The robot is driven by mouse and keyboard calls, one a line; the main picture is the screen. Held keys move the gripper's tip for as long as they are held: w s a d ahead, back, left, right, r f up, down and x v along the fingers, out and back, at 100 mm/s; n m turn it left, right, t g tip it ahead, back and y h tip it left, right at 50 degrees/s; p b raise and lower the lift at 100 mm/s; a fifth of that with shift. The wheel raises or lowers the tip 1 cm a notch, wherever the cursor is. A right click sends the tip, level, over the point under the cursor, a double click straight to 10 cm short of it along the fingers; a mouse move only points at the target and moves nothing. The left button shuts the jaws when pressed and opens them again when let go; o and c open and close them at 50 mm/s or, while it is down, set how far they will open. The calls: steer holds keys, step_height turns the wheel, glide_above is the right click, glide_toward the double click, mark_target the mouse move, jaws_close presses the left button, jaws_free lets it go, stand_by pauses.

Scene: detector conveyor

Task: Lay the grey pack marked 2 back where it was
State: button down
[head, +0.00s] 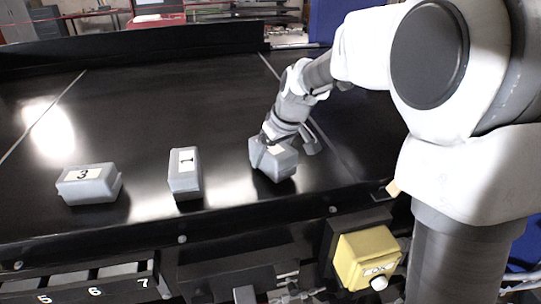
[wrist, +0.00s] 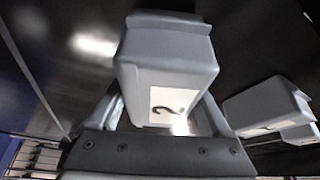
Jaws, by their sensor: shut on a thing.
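The grey pack marked 2 (wrist: 165,52) is in my gripper, with its white label and the 2 facing the wrist camera. In the head view this pack (head: 275,164) is at the right of the row on the black belt, and its label is partly hidden by my gripper (head: 279,145). The pack looks tilted there. My gripper is shut on it, with a finger on each side in the wrist view. I cannot tell whether the pack touches the belt.
The grey pack marked 1 (head: 184,181) lies to the left, and the pack marked 3 (head: 88,185) farther left. Another grey pack (wrist: 268,106) shows at right in the wrist view. The belt (head: 165,105) is clear behind them. A yellow button box (head: 360,255) stands in front.

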mark_target(283, 152)
steer(key=shift+f, duration=0.45)
steer(key=shift+f, duration=0.1)
jaws_free()
steer(key=v, duration=1.1)
steer(key=shift+d+b, duration=0.1)
steer(key=shift+b, duration=0.3)
steer(key=shift+s+d+r, duration=0.15)
steer(key=shift+s+r, duration=0.25)
steer(key=shift+r, duration=0.15)
steer(key=s+d+f+m+h, duration=0.1)
steer(key=s+d+f+m, duration=0.1)
steer(key=s, duration=0.9)
steer(key=s+d+f+m+t+h, duration=0.1)
steer(key=s+d+m, duration=0.3)
steer(key=s, duration=0.8)
steer(key=shift+s+d+f+m+t+h, duration=0.3)
steer(key=shift+s+d+f+m, duration=0.15)
steer(key=shift+d, duration=0.65)
steer(key=shift+w, duration=0.1)
